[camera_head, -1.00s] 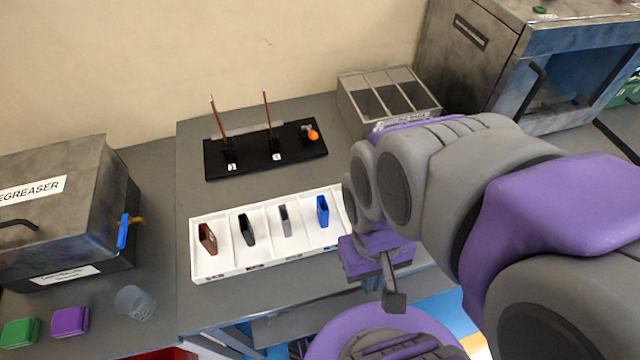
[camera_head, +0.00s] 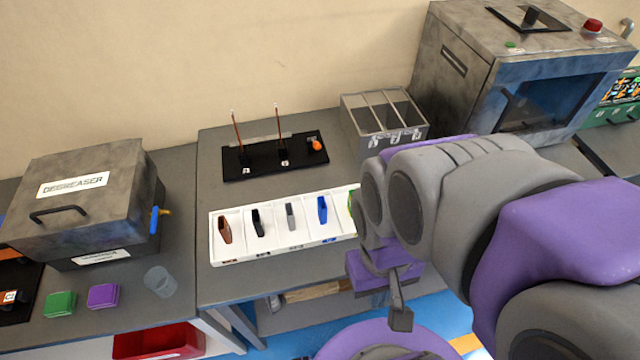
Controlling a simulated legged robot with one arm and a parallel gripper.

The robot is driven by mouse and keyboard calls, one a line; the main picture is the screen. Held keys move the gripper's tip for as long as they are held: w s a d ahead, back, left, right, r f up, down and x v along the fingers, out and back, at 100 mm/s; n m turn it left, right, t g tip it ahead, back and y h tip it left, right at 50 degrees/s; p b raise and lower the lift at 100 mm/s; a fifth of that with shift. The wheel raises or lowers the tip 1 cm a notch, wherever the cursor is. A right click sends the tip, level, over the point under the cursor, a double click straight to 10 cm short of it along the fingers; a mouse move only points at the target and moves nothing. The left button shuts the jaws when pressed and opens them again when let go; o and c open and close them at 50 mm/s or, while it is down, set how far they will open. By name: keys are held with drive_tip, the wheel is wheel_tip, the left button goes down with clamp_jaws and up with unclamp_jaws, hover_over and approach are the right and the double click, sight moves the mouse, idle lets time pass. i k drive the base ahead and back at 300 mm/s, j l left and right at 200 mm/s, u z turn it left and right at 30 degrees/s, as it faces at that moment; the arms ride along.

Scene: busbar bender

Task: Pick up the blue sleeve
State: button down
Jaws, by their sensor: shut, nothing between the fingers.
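The blue sleeve (camera_head: 322,210) stands upright in a compartment of the white tray (camera_head: 262,257), toward the tray's right end. My gripper (camera_head: 400,316) is at the front right of the tray, apart from the sleeve and beyond the table's front edge in the picture. It is shut and empty, with its fingers pointing down. My arm hides the right end of the tray, where a bit of green (camera_head: 351,205) shows.
Brown (camera_head: 225,230), black (camera_head: 258,222) and grey (camera_head: 291,216) sleeves stand left of the blue one. Behind the tray is a black board (camera_head: 245,172) with two upright rods. A grey divided bin (camera_head: 372,142) stands back right. The degreaser box (camera_head: 75,200) is left.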

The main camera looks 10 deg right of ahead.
sight(322, 211)
drive_tip(key=j+z, duration=0.15)
drive_tip(key=j, duration=0.5)
drive_tip(key=j+z, duration=0.15)
drive_tip(key=j, duration=0.45)
drive_tip(key=k+j+z, duration=0.15)
drive_tip(key=j, duration=0.45)
drive_tip(key=j+z, duration=0.1)
drive_tip(key=l+z, duration=0.45)
drive_tip(key=k+l, duration=0.05)
